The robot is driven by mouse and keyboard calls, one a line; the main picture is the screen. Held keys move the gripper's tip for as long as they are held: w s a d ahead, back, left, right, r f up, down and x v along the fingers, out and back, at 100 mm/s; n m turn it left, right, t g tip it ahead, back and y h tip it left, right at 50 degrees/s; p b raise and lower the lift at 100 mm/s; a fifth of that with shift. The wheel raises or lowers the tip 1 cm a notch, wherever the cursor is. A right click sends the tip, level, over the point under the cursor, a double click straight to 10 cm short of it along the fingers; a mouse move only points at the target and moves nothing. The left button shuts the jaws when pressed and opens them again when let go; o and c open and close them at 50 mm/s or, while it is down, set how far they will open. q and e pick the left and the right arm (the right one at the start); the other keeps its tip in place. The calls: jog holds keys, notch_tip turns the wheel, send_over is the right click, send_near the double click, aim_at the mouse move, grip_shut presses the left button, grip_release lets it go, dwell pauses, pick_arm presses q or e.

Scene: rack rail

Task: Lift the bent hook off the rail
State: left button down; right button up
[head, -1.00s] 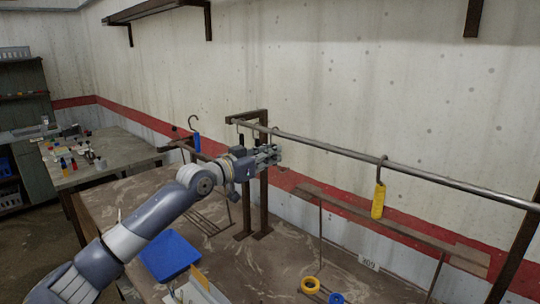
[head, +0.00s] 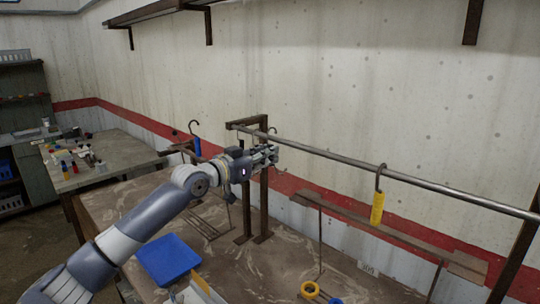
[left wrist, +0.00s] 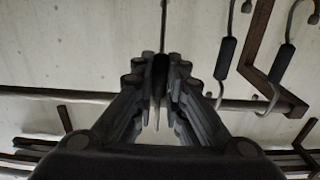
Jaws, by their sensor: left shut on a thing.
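The metal rail (head: 330,156) runs from a brown post at centre toward the right edge; it also crosses the left wrist view (left wrist: 60,96). My left gripper (head: 272,157) is at the rail's left end, just below it. In the left wrist view its fingers (left wrist: 160,90) are shut on a dark-handled hook (left wrist: 164,25) with a thin rod. Its pale end shows between the fingers; whether it touches the rail is hidden. I cannot tell from its shape whether it is the bent hook. A yellow-handled hook (head: 377,207) hangs further right. My right gripper is not in view.
In the left wrist view, two dark-handled hooks (left wrist: 226,58) (left wrist: 283,62) are close to the right of the fingers. A brown post frame (head: 264,200) stands beside the gripper. A blue-handled hook (head: 197,146) is left, and a blue tray (head: 168,260) lies on the bench.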

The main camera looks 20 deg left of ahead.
pick_arm(q)
jog(key=b+v, duration=0.2)
jog(key=v, duration=0.6)
jog(key=shift+b, duration=0.3)
jog(key=shift+f, duration=0.1)
